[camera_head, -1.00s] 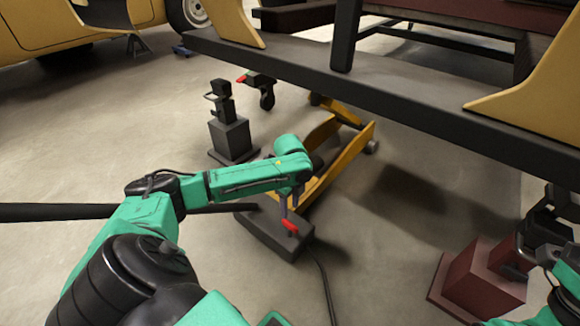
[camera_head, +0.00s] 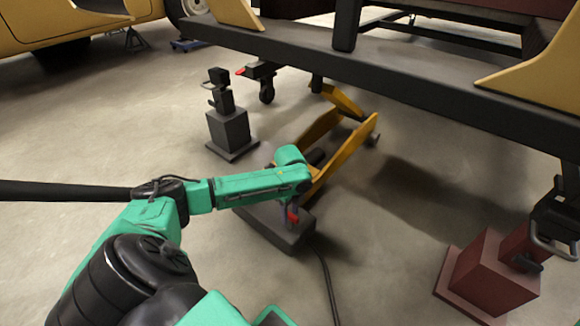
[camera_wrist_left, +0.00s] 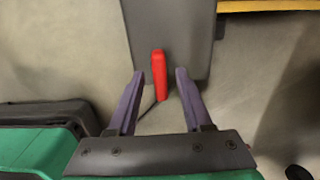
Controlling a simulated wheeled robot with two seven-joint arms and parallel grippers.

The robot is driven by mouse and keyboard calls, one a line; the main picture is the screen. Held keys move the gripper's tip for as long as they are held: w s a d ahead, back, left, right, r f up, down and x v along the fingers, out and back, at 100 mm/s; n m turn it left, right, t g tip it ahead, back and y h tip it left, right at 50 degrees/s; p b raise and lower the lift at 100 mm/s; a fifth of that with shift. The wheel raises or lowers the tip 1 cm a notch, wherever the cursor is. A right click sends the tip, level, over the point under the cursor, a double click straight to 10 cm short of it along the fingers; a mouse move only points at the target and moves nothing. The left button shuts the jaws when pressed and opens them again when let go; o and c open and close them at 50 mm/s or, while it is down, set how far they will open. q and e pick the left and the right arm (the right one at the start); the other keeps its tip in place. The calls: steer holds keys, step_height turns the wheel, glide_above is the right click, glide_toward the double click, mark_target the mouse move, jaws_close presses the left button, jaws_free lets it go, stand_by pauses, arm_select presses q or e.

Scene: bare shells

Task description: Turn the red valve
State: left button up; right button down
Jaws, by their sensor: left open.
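The red valve (camera_head: 292,213) is a small red lever on a dark grey box (camera_head: 262,232) on the floor, just below the end of my left arm. In the left wrist view the valve (camera_wrist_left: 159,78) is a long red handle at the edge of the grey box (camera_wrist_left: 195,30). My left gripper (camera_wrist_left: 160,72) is open, and its two purple fingers stand on either side of the handle with gaps. I cannot tell how deep the handle sits between them. In the head view my forearm hides most of this gripper. My right gripper is not in view.
A yellow floor jack (camera_head: 345,150) is right behind the box. A dark vehicle frame (camera_head: 400,85) crosses above. A grey stand (camera_head: 229,130) is at left and a red-brown stand (camera_head: 490,275) at right. A black cable (camera_head: 327,280) lies on otherwise clear floor in front.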

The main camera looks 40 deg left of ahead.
arm_select(q)
jaws_close()
steer(key=shift+r, duration=0.1)
